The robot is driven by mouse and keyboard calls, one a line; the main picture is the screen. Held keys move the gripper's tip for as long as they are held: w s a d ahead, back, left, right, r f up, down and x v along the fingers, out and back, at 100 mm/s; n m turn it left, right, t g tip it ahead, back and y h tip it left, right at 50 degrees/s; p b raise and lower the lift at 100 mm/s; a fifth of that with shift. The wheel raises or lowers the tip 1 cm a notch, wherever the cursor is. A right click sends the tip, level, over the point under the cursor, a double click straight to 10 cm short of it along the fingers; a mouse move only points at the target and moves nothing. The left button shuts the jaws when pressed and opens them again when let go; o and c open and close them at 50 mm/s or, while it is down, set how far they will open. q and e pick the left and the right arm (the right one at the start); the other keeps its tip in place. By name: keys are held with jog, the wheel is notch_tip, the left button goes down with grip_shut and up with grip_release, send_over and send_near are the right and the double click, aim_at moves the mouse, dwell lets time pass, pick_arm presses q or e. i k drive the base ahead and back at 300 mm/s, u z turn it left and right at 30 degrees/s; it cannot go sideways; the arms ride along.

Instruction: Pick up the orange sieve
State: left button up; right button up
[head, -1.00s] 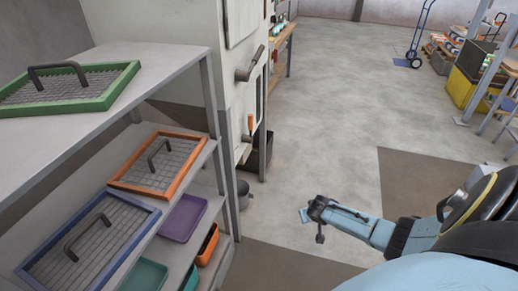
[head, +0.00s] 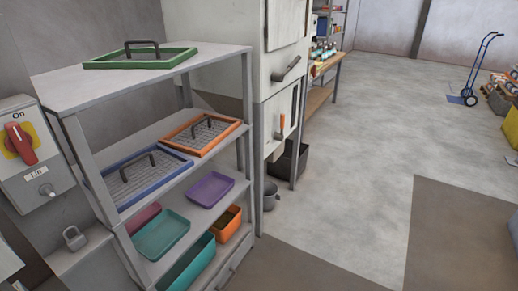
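The orange sieve (head: 191,143), a square orange frame with grey mesh and a dark handle, lies on the upper inner shelf of the grey shelf unit (head: 240,73). It is at the right end of that shelf, beside the blue sieve (head: 118,203). Its whole top shows. Neither of my grippers is in the head view now.
A green sieve (head: 105,64) lies on the unit's top. A switch box (head: 28,192) is at left, a grey machine (head: 277,52) behind. The floor (head: 375,135) at right is open.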

aim_at(196, 121)
jog(key=z, duration=1.25)
jog(key=i, duration=0.3)
jog(key=u, duration=0.75)
jog(key=i, duration=1.4)
jog(key=u, duration=0.95)
